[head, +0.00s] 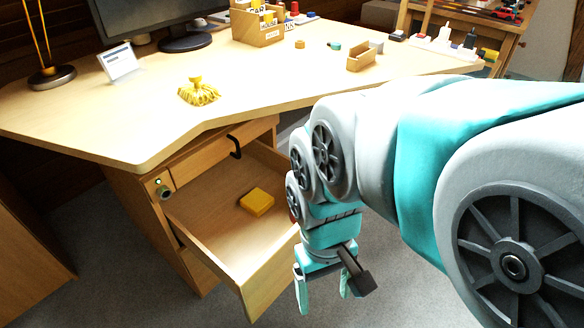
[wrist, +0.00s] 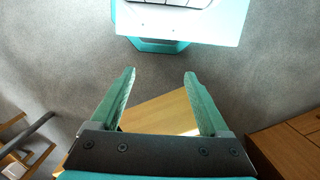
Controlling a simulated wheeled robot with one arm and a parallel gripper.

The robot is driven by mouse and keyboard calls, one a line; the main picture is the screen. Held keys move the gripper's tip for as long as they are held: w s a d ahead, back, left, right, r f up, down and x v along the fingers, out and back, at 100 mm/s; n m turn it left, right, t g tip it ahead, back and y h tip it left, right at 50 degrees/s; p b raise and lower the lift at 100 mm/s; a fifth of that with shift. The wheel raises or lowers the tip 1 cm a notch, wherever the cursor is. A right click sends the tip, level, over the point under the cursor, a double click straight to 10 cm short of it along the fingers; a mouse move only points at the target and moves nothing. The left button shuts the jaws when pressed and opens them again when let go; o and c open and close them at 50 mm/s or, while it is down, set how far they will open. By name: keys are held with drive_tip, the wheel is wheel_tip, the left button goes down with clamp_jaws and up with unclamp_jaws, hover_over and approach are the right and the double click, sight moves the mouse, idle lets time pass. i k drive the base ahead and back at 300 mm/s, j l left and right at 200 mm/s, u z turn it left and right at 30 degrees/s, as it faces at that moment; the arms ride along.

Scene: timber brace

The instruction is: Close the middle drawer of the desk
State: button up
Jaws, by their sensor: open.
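The desk (head: 130,128) has a light wood top and a drawer unit beneath its left part. The middle drawer (head: 205,215) is pulled well out, with a yellow block (head: 257,202) inside. My gripper (head: 323,287) is open and empty, pointing down just right of the drawer's front panel in the head view. In the wrist view my gripper (wrist: 160,77) has its two teal fingers spread, with a light wood surface (wrist: 160,112) showing between and beneath them, probably the drawer front. I cannot tell whether a finger touches it.
The desktop holds a monitor (head: 150,15), a yellow mop-like object (head: 198,92) and a wooden organizer (head: 257,27). Grey carpet (head: 385,300) is clear in front of the drawer.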

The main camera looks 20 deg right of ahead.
sight(254, 258)
drive_tip(key=k+l+z, duration=0.1)
drive_tip(key=k+l, duration=1)
drive_tip(key=l, duration=0.2)
drive_tip(key=z, duration=0.05)
